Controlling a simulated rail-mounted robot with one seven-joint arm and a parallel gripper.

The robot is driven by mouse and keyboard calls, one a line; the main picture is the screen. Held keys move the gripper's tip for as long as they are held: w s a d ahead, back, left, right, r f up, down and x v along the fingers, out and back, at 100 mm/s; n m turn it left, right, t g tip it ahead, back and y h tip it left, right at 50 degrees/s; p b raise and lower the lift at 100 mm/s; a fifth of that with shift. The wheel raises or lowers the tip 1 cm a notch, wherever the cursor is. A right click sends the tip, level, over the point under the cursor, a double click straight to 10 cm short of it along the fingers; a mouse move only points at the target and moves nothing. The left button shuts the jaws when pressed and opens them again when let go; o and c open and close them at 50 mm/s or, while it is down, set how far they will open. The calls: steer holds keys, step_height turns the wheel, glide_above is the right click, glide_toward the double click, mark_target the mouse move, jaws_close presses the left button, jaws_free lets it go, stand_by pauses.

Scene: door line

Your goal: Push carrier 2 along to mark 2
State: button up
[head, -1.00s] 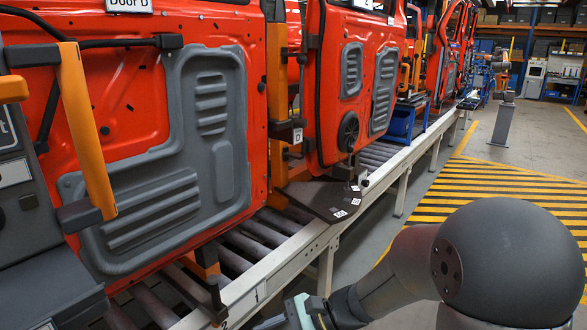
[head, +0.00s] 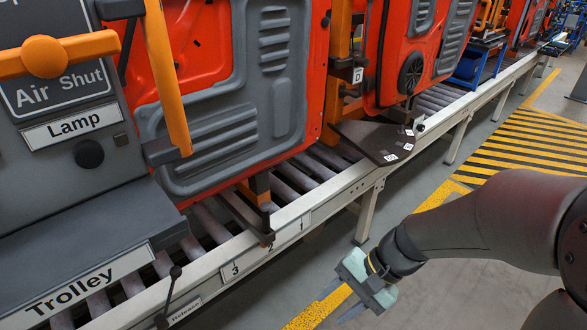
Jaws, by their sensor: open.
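The nearest carrier is an orange frame with a dark foot (head: 263,225), holding a red door (head: 205,60) with a grey inner panel. No carrier number is clearly readable on it. Number plates 3 (head: 235,269) and 1 (head: 305,222) are on the pale side rail. A numeral 2 (head: 270,246) shows between them, just below the carrier foot's tip. I cannot tell whether the foot is exactly in line with it. My gripper (head: 332,306) is open and empty, over the floor to the right of the rail, apart from the carrier.
A grey trolley (head: 90,245) with an orange handle, Air Shut and Lamp labels stands at left. A Release lever (head: 175,272) rises beside the rail. A dark plate (head: 372,140) with white tags juts out farther along. The striped floor (head: 530,140) at right is clear.

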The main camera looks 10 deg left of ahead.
steer(key=w+a+f+m+t+y+b, duration=0.2)
steer(key=w+a+f+m+y, duration=0.3)
steer(key=w+a+m+y, duration=0.4)
steer(key=m+t+b, duration=0.2)
steer(key=m+t, duration=0.7)
glide_toward(266, 213)
steer(key=x, duration=0.3)
steer(key=f+x, duration=0.1)
steer(key=x, duration=0.7)
steer(key=shift+w+d+f+p, duration=0.15)
steer(key=shift+w+f+p, duration=0.15)
steer(key=shift+w+p, duration=0.1)
jaws_close()
